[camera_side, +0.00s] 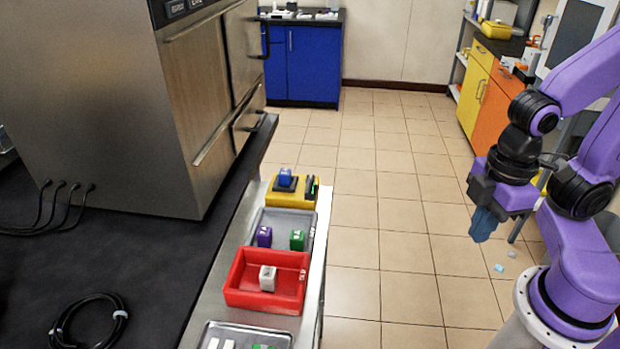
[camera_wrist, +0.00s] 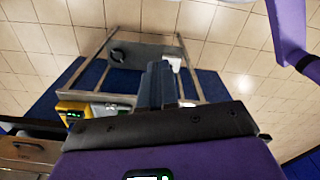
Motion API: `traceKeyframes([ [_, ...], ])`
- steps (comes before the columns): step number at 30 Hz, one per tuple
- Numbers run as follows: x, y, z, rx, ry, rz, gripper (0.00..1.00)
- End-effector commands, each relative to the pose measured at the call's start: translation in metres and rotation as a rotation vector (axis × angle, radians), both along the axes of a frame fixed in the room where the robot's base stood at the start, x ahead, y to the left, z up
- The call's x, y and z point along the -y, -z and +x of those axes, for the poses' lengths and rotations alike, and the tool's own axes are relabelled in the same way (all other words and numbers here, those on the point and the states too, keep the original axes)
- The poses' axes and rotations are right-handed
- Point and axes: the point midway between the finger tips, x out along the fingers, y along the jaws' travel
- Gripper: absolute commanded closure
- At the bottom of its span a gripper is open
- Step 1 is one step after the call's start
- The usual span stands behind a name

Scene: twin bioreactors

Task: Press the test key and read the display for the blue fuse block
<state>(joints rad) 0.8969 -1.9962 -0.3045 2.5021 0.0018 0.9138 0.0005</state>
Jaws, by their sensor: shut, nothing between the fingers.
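The blue fuse block (camera_side: 285,178) sits in the top of a yellow tester (camera_side: 289,197) at the far end of the narrow bench. A dark panel with a small green light (camera_side: 312,187) is at the tester's right side; I cannot read anything on it, and I cannot make out the test key. My gripper (camera_side: 482,224) is at the right, over the floor and well apart from the tester, with its blue fingers pointing down, shut and empty. The shut fingers also show in the wrist view (camera_wrist: 158,86). A yellow device (camera_wrist: 78,108) with a green-lit patch is left of them there.
A grey tray (camera_side: 271,219) holds a purple block (camera_side: 264,237) and a green block (camera_side: 297,240). A red bin (camera_side: 262,297) holds a whitish block (camera_side: 267,278). A metal tray (camera_side: 238,331) with blocks is nearest. A large steel machine (camera_side: 130,100) stands left. Open floor separates bench and gripper.

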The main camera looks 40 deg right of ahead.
Motion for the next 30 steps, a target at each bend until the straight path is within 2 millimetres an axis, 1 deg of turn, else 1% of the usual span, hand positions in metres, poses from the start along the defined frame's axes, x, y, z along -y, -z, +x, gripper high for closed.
traceKeyframes([
  [18,0.000,0.000,0.000,0.000,0.000,0.000,1.00],
  [21,-0.002,0.000,0.004,0.007,0.016,0.003,1.00],
  [23,-0.005,0.000,0.011,0.020,0.044,0.009,1.00],
  [26,-0.015,0.000,0.033,0.061,0.132,0.029,1.00],
  [29,-0.027,0.000,0.068,0.122,0.263,0.066,1.00],
  [30,-0.032,0.001,0.084,0.148,0.320,0.084,1.00],
])
